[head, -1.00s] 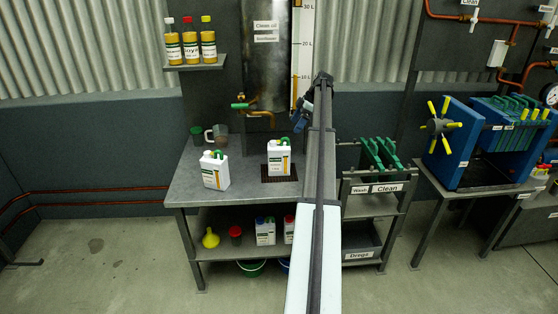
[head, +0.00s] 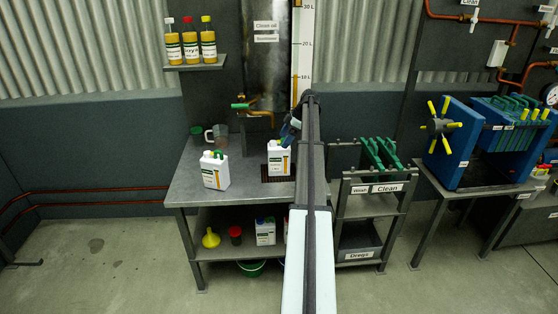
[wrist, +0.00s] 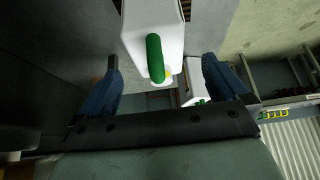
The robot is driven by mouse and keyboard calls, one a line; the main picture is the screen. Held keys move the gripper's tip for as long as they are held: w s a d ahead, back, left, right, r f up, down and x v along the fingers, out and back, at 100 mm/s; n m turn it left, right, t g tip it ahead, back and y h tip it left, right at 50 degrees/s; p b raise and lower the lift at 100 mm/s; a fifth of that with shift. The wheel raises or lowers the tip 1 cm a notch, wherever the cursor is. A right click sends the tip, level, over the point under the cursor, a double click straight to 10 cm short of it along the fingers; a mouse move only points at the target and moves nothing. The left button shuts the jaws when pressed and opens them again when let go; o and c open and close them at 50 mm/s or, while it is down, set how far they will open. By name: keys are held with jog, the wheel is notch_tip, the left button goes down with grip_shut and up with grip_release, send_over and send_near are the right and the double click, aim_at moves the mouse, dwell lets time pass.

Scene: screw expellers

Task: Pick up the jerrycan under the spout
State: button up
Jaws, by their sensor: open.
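The white jerrycan (head: 277,160) under the spout (head: 262,113) stands upright on a dark grate (head: 267,179) on the workbench. My gripper (head: 290,130) is at its upper right, partly hidden by my arm. In the wrist view, this jerrycan's white top with its green handle (wrist: 154,58) lies in the gap between my open blue fingers (wrist: 168,72). Both fingers look apart from it. Their exact depth relative to the handle is hard to tell. A second white jerrycan (head: 214,172) stands to the left; I take it to be the smaller one in the wrist view (wrist: 194,92).
A clear jug (head: 217,134) and a dark green cup (head: 196,132) stand at the back left of the bench (head: 192,188). A steel tank (head: 266,70) hangs above. A rack (head: 372,206) is on the right. The bench's front left is bare.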

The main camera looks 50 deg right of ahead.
aim_at(279, 155)
jog(key=x, duration=0.4)
jog(key=shift+w+d+f, duration=0.1)
grip_shut()
dwell(0.8)
